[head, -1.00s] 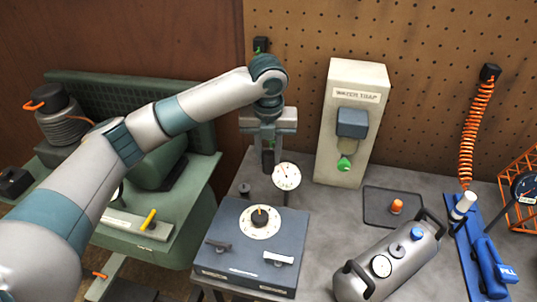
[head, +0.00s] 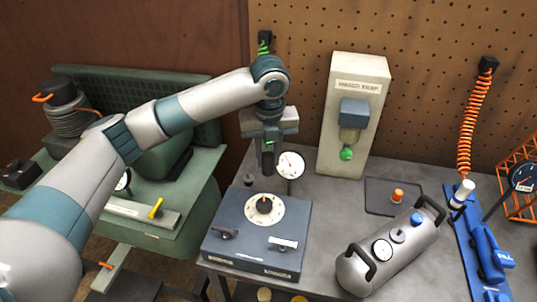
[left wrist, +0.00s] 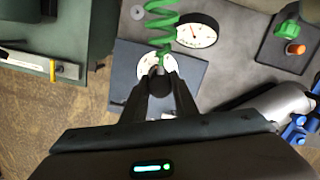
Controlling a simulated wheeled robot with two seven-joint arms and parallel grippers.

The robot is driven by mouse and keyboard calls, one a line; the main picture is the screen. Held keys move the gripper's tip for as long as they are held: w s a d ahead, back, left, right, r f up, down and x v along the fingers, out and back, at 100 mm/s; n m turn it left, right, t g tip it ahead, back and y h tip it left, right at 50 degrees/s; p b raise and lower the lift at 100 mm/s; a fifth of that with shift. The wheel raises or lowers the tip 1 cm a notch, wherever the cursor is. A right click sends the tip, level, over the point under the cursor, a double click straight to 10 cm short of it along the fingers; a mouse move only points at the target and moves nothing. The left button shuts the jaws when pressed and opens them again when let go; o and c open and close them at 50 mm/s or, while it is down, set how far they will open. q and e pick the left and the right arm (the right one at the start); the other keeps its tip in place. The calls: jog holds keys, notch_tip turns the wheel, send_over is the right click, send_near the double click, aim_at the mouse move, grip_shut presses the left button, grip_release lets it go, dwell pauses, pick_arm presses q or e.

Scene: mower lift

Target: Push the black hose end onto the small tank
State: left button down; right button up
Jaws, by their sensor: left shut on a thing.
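The small silver tank (head: 372,268) lies on the grey bench at the right front, with black handles, a dial and a blue cap (head: 417,220). Part of it shows at the right of the left wrist view (left wrist: 292,100). My left gripper (head: 267,168) points down above the back of the blue-grey dial box, left of the tank and apart from it. In the left wrist view, my left gripper (left wrist: 158,88) is shut on the black hose end (left wrist: 158,72). A green coiled hose (left wrist: 161,25) runs from there. The fingers partly hide the end. My right gripper is not in view.
The dial box (head: 230,258) stands left of the tank, with a round gauge (head: 290,165) behind it. A water trap (head: 350,120) stands at the back. A mat (head: 375,205) with an orange-topped piece and a blue board (head: 465,235) are at the right. A green machine (head: 190,210) stands left.

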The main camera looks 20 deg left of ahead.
pick_arm(q)
jog(key=shift+s+f+n, duration=0.1)
jog(key=shift+s+n, duration=0.35)
jog(key=shift+n, duration=0.25)
jog(key=s+a+f+n+g+b, duration=0.1)
jog(key=s+f+n+b, duration=0.1)
jog(key=s+n, duration=0.6)
jog(key=s+a+f+n+g+b, duration=0.1)
jog(key=s+f+n, duration=0.3)
jog(key=n, duration=1.7)
jog(key=s, duration=0.4)
jog(key=shift+s+g+h+b, duration=0.3)
jog(key=shift+s+b, duration=0.1)
